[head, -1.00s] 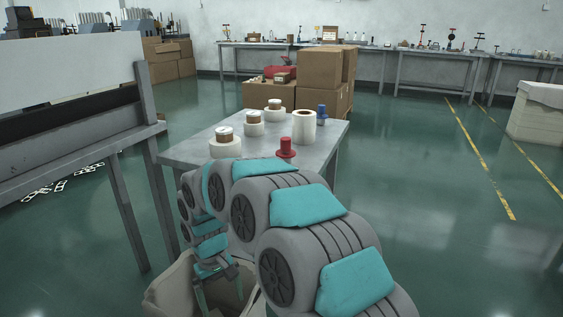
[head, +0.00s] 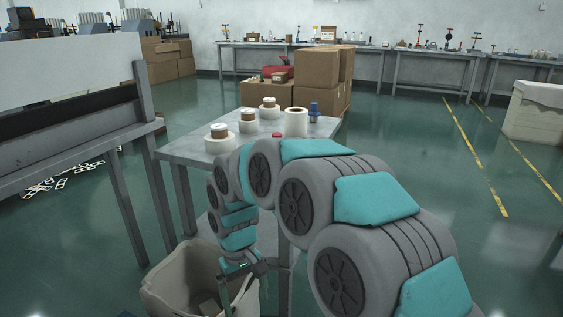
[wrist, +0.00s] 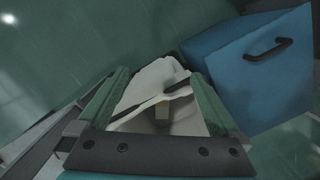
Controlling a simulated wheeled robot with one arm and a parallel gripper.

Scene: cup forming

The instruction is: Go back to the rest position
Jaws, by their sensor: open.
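My gripper (head: 236,292) hangs at the end of my folded arm, low and in front of the grey table. In the wrist view my gripper (wrist: 160,88) is open, its two green fingers spread apart with nothing held between them. Below it is a beige bin (head: 172,292) with an open top, which also shows in the wrist view (wrist: 157,75). A small brownish block (wrist: 162,110) lies inside the bin. The arm hides part of the table and most of a red object (head: 277,135).
The grey table (head: 190,150) carries several white rolls, one of them at its right (head: 296,123), and a blue object (head: 314,112). A machine (head: 70,105) stands at the left. Cardboard boxes (head: 317,68) stand behind the table. A blue cabinet (wrist: 262,75) shows in the wrist view.

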